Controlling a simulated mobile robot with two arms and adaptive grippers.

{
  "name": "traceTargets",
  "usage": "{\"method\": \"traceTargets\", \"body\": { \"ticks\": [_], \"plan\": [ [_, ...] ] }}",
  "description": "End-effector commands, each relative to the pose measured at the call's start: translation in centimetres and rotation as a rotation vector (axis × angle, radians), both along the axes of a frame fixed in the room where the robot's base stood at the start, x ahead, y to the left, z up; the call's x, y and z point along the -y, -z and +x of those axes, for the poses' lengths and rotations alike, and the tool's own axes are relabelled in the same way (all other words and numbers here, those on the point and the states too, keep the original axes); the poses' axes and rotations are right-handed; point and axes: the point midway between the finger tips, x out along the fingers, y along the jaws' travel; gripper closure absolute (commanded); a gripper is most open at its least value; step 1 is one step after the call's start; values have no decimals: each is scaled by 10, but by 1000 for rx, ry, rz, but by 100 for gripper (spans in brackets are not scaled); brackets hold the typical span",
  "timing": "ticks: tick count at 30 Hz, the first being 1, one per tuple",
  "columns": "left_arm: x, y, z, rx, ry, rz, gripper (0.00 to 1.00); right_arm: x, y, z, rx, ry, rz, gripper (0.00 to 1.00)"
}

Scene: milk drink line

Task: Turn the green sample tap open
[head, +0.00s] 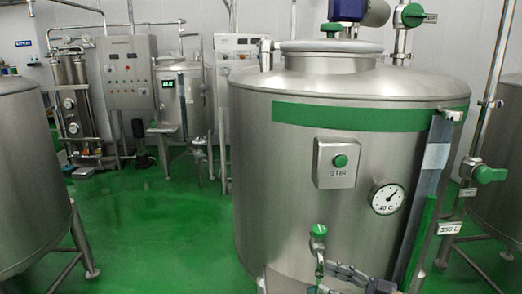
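The green sample tap (319,231) sits low on the front of the large steel tank (285,190) in the head view. Its green handle is at the top, and a metal spout hangs down below it. I cannot tell from this view whether the tap is open or closed.
A STIR box (335,176) with a green button and a round dial gauge (387,198) are on the tank above the tap. Another green-handled valve (488,174) is on a pipe at right. Smaller tank (30,180) stands at left. Green floor (165,220) is free between them.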

Motion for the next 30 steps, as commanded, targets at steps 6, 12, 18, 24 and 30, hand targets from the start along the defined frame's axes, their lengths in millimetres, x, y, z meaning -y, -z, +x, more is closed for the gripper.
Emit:
{"method": "traceTargets", "body": {
  "ticks": [6,12,18,24,30],
  "plan": [
    [-1,1,-9,-14,0,2,60,-64,27,-1,-18,197,15,43],
    [-1,1,-9,-14,0,2,60,-92,49,-10,-89,410,-29,43],
    [-1,1,-9,-13,0,2,60,-93,74,-34,-220,608,-124,43],
    [-1,1,-8,-12,0,2,60,-70,104,-78,-407,771,-270,43],
    [-1,1,-6,-10,0,1,60,-33,135,-148,-639,874,-455,43]
  ]
}}
